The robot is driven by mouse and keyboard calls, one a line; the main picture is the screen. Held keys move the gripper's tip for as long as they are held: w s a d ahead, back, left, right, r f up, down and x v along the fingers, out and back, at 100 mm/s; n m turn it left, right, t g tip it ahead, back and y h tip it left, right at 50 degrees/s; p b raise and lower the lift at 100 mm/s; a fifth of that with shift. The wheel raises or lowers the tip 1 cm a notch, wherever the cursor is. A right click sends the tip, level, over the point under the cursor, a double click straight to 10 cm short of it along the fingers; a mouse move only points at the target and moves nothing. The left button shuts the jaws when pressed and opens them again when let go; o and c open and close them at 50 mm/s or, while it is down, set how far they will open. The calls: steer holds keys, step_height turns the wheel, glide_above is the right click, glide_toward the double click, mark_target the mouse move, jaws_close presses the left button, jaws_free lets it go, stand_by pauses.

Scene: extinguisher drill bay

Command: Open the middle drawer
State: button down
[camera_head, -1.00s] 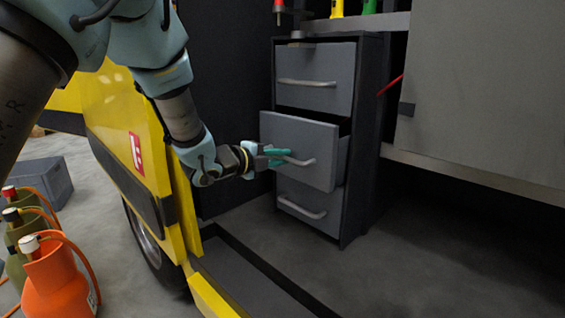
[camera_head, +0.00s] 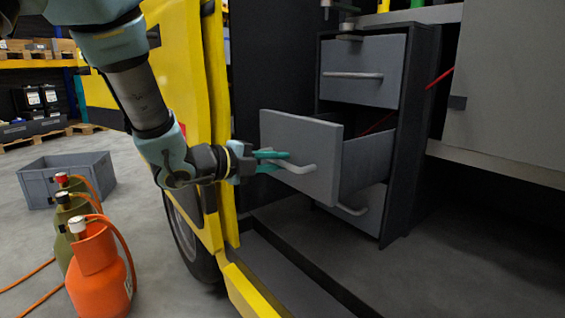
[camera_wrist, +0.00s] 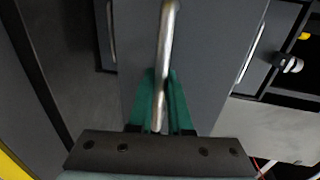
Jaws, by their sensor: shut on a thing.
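The middle drawer (camera_head: 300,150) of the dark grey cabinet (camera_head: 408,150) is pulled well out, and its side wall (camera_head: 367,160) shows. My gripper (camera_head: 275,160) has green fingers and is shut on the left end of the middle drawer's handle (camera_head: 309,169). In the wrist view the handle (camera_wrist: 166,50) runs between the two green fingers (camera_wrist: 158,105), with the drawer front (camera_wrist: 200,60) behind it. The top drawer (camera_head: 362,70) and the bottom drawer (camera_head: 355,207) are shut. The inside of the middle drawer is mostly hidden by its front; something thin and red shows at its back.
The yellow vehicle side (camera_head: 203,120) stands close to the left of my gripper. A grey panel (camera_head: 500,85) and a ledge (camera_head: 490,170) are on the right.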

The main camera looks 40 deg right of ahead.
steer(key=c, duration=0.8)
jaws_free()
steer(key=shift+c, duration=0.2)
steer(key=a+r, duration=0.2)
steer(key=a, duration=0.8)
steer(key=shift+w+a, duration=0.3)
steer(key=shift+w, duration=0.05)
